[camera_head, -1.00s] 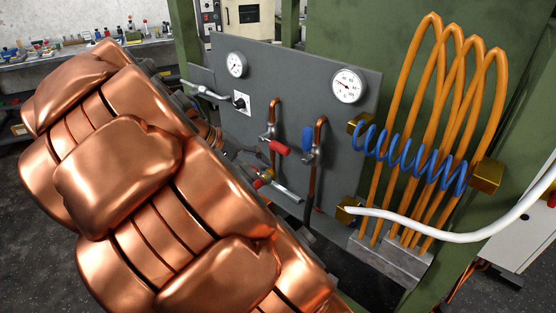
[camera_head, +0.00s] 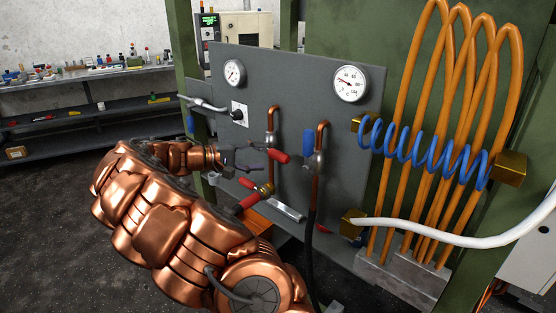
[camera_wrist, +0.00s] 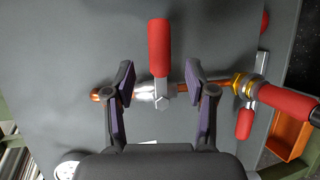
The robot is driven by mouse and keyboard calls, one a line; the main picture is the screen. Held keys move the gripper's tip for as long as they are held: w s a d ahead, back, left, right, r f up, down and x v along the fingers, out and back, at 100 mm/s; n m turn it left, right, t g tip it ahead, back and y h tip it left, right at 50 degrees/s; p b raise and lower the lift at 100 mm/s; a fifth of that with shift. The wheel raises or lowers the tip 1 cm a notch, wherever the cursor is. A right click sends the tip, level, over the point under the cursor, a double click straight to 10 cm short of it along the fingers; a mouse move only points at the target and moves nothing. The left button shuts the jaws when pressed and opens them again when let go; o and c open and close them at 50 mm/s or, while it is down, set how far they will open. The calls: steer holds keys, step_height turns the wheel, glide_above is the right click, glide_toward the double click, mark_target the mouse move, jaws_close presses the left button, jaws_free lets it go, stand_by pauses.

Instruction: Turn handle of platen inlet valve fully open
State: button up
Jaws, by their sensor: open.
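A valve with a red handle (camera_head: 279,156) sits on a copper pipe on the grey panel. My gripper (camera_wrist: 160,82) is open, with dark, purple-lined fingers on both sides of the handle's base, showing gaps and no clear contact. In the head view my gripper (camera_head: 254,160) is just left of the red handle. A similar valve with an upright blue handle (camera_head: 308,141) stands to its right. I see no label telling which one is the platen inlet valve.
A brass fitting (camera_wrist: 243,85) and another red handle (camera_wrist: 287,101) lie right of my fingers. Two gauges, one the right gauge (camera_head: 350,83), sit above the valves. A blue coil (camera_head: 425,155), orange hoses and a white hose (camera_head: 440,232) are further right.

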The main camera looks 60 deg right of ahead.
mark_target(274, 156)
steer(key=shift+p+x, duration=0.4)
steer(key=shift+x, duration=3.05)
jaws_close()
